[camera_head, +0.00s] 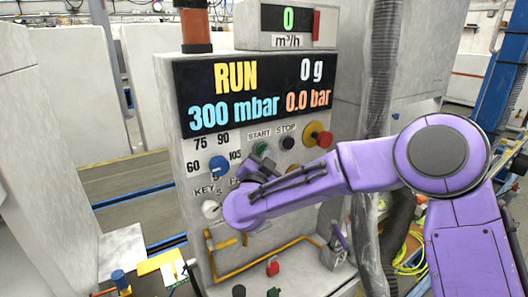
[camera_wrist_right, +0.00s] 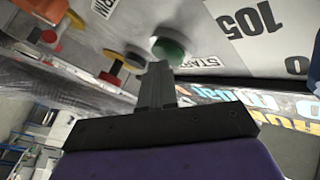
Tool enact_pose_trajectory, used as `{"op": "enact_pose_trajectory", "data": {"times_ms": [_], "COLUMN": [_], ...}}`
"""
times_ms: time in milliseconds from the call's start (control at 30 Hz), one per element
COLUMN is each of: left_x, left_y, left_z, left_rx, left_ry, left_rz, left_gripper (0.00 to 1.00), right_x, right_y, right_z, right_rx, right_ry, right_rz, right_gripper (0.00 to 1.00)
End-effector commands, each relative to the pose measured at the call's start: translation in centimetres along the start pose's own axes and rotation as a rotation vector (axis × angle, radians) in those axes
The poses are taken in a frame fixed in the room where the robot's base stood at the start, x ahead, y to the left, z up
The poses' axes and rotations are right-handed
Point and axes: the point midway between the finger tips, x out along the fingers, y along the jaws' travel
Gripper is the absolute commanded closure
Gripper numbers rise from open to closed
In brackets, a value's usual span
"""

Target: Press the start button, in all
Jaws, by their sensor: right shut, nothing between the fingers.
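The green start button (camera_head: 261,149) sits under the START label on the grey control panel (camera_head: 180,140). In the right wrist view the start button (camera_wrist_right: 168,50) is a dark green disc just beyond the fingertips. My right gripper (camera_head: 259,164) is shut and empty, with its fingers at the panel just below the button. In the right wrist view the right gripper (camera_wrist_right: 158,70) tips overlap the button's edge; I cannot tell whether they touch it. The display (camera_head: 252,95) reads RUN, 0 g, 300 mbar and 0.0 bar. My left gripper is not in view.
A black stop button (camera_head: 288,143) and a red knob on a yellow base (camera_head: 322,138) lie to the right. A blue dial (camera_head: 219,166) and a key switch (camera_head: 211,209) are to the left. A grey hose (camera_head: 380,70) hangs right of the panel.

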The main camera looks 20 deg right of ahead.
Motion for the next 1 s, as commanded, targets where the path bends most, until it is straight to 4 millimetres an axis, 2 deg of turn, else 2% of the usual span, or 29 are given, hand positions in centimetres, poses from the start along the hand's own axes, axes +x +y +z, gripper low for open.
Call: {"op": "enact_pose_trajectory", "data": {"times_ms": [300,600,1000], "left_x": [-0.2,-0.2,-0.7], "left_y": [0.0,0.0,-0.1], "left_z": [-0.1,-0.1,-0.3], "left_rx": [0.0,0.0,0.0], "left_ry": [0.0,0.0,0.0], "left_rz": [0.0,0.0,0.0], "left_gripper": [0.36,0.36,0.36], "right_x": [-1.1,-1.3,-4.0], "right_y": [0.8,0.9,2.8], "right_z": [-0.8,-0.9,-3.0], "right_rx": [0.0,0.0,-0.001], "right_ry": [0.0,0.0,0.0], "right_rz": [-0.001,-0.001,-0.001], "right_gripper": [1.0,1.0,1.0]}}
